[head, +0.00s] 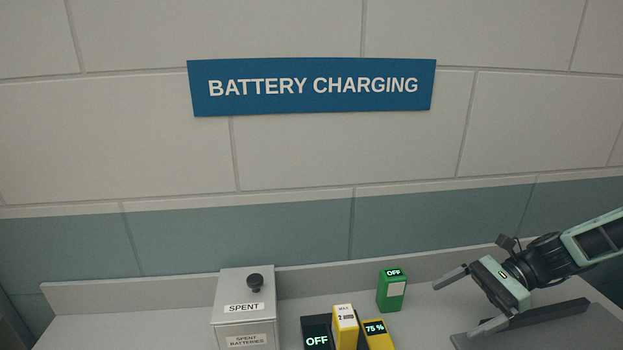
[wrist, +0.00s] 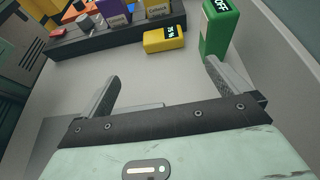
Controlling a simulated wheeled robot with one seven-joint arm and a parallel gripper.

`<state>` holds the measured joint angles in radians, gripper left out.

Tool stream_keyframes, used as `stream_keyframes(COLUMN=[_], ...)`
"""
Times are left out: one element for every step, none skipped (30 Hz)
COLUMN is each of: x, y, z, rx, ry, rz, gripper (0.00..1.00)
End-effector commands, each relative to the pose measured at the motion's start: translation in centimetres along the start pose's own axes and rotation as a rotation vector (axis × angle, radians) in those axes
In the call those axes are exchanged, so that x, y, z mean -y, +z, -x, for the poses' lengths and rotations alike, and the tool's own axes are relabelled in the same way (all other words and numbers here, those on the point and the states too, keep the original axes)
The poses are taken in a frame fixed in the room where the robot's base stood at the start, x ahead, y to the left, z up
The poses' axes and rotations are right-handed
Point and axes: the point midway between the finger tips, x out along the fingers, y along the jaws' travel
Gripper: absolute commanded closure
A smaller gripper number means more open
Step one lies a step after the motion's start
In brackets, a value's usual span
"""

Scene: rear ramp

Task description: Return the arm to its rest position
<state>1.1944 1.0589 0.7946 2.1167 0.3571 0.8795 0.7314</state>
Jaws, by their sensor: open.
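My gripper (head: 470,304) is at the right in the head view, held above the grey counter with its fingers wide apart. In the wrist view my gripper (wrist: 164,85) is also open, with nothing between its fingers. My arm reaches in from the right edge of the head view. A green device with an OFF display (head: 391,291) stands upright on the counter, left of my gripper and apart from it in the head view. It also shows in the wrist view (wrist: 218,32), beyond the right finger.
A grey SPENT box (head: 244,300) with a black knob stands left of centre. Beside it are a black OFF unit (head: 316,335), a yellow battery (head: 345,325) and a yellow 75 % device (head: 377,335). A dark flat plate (head: 590,330) lies below my gripper. A BATTERY CHARGING sign (head: 312,87) hangs above.

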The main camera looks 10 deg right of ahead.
Motion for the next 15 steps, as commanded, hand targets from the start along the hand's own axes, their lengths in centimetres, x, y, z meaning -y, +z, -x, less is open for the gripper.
stream_keyframes(x=[-0.2, -0.4, -0.7, -1.0, -1.3, -1.8, -2.2, -2.6, -3.2, -3.5, -4.0, -4.5, -5.0, -5.4, -6.0], y=[0.6, 0.9, 1.4, 1.8, 2.3, 2.9, 3.4, 3.9, 4.6, 5.1, 5.6, 6.3, 6.8, 7.3, 8.1], z=[-0.8, -1.4, -2.2, -2.9, -3.6, -4.6, -5.3, -5.9, -6.7, -7.3, -7.8, -8.5, -9.0, -9.4, -10.0], rx=[-0.029, -0.049, -0.082, -0.11, -0.139, -0.181, -0.211, -0.241, -0.277, -0.303, -0.329, -0.361, -0.384, -0.405, -0.433], ry=[0.039, 0.067, 0.111, 0.148, 0.189, 0.245, 0.288, 0.331, 0.386, 0.426, 0.466, 0.52, 0.558, 0.596, 0.645], rz=[0.031, 0.056, 0.095, 0.13, 0.168, 0.226, 0.273, 0.321, 0.383, 0.432, 0.482, 0.55, 0.601, 0.653, 0.725], gripper=[0.0, 0.0, 0.0, 0.0, 0.0, 0.0, 0.0, 0.0, 0.0, 0.0, 0.0, 0.0, 0.0, 0.0, 0.0])
